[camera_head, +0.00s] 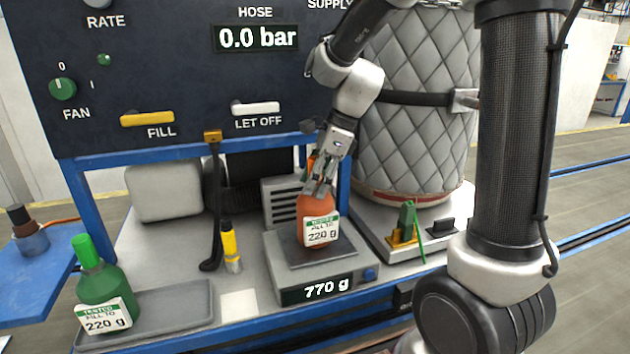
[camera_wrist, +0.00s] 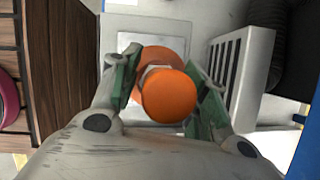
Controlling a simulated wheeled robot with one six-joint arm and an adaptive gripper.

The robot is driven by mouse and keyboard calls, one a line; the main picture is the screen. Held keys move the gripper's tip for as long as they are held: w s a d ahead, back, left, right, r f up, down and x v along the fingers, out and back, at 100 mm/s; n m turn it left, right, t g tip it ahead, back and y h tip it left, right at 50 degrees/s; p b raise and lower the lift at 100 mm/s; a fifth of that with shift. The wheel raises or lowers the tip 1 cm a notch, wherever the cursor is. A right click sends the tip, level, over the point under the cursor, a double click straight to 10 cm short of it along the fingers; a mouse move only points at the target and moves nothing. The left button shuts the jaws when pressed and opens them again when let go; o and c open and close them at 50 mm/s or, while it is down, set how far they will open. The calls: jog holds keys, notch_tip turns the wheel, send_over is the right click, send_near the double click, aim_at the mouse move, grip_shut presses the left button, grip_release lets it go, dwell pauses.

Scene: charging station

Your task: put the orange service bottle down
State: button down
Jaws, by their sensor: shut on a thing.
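The orange service bottle (camera_head: 317,221) is upright at the scale's plate (camera_head: 345,252) in the head view, with a white and green label reading 220 g. The scale (camera_head: 318,289) shows 770 g. My gripper (camera_head: 319,181) is shut on the bottle's upper part from above. In the wrist view my gripper's green-padded fingers (camera_wrist: 163,88) stand on both sides of the orange cap (camera_wrist: 169,96). The bottle's base appears to meet the plate, but I cannot tell how firmly it rests.
A yellow tool (camera_head: 230,246) and a black hose (camera_head: 212,210) are left of the scale. A quilted tank (camera_head: 420,120) stands behind right. A green-handled valve (camera_head: 407,225) is right of the scale.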

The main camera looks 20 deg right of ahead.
jog(key=c, duration=0.8)
grip_release()
jog(key=shift+f, duration=0.1)
jog(key=shift+o, duration=0.2)
jog(key=v, duration=1.2)
jog(key=s+d+f+n+t+h, duration=0.1)
jog(key=s+d+n+h, duration=0.1)
jog(key=s+d+n, duration=0.3)
jog(key=s+d+f+n+t+h, duration=0.2)
jog(key=s+d+n, duration=0.3)
jog(key=s+n, duration=0.9)
jog(key=shift+s+d+n, duration=0.15)
jog(key=shift+s+n, duration=0.15)
jog(key=shift+n, duration=0.3)
